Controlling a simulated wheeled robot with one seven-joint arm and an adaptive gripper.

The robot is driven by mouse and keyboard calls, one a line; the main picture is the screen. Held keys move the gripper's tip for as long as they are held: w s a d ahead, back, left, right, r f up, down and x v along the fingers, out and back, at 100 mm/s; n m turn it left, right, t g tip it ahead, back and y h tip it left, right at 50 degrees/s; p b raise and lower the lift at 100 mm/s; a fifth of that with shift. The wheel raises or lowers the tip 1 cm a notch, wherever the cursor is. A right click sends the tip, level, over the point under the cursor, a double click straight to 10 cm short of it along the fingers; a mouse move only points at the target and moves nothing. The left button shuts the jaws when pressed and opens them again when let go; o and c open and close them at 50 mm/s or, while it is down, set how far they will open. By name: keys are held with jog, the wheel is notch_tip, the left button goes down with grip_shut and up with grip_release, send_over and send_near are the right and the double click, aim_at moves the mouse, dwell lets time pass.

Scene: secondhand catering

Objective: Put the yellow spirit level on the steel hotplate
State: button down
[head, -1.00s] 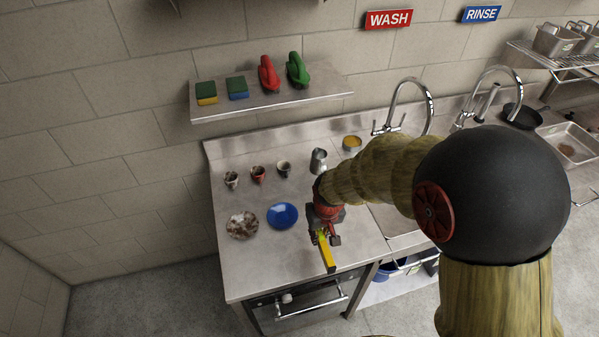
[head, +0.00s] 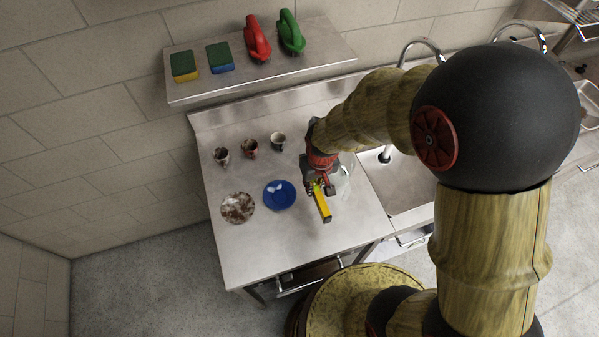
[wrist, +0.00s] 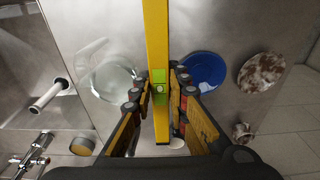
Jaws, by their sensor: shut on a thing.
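The yellow spirit level (head: 323,207) is held in my gripper (head: 317,186) over the right part of the steel counter. In the wrist view the level (wrist: 156,35) runs lengthwise between the two fingers of my gripper (wrist: 158,88), which are shut on it near its green vial. I cannot tell from these views how high it is above the counter. I cannot make out a steel hotplate in any view.
On the counter (head: 250,255) are a blue plate (head: 279,195), a brown-stained plate (head: 237,208) and several cups (head: 250,148) behind them. A clear round dish (wrist: 112,78) lies beside the level. A sink (head: 400,185) is to the right; a shelf (head: 330,50) hangs behind.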

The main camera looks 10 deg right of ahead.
jog(key=w+f, duration=0.1)
jog(key=w, duration=0.1)
jog(key=w+a+f, duration=0.1)
jog(key=w, duration=0.2)
jog(key=w+f, duration=0.1)
jog(key=w, duration=0.1)
jog(key=shift+w+a+f, duration=0.25)
send_over(299, 174)
jog(key=s, duration=0.2)
jog(key=f, duration=0.4)
jog(key=shift+w+d+f, duration=0.2)
jog(key=shift+f, duration=0.2)
jog(key=shift+w+a+f, duration=0.1)
jog(key=shift+w+f, duration=0.35)
jog(key=shift+f, duration=0.15)
jog(key=shift+w+f, duration=0.15)
jog(key=shift+f, duration=1.3)
jog(key=shift+f, duration=0.2)
jog(key=c, duration=2.2)
grip_release()
jog(key=shift+f, duration=0.1)
jog(key=o, duration=0.5)
jog(key=shift+c, duration=0.2)
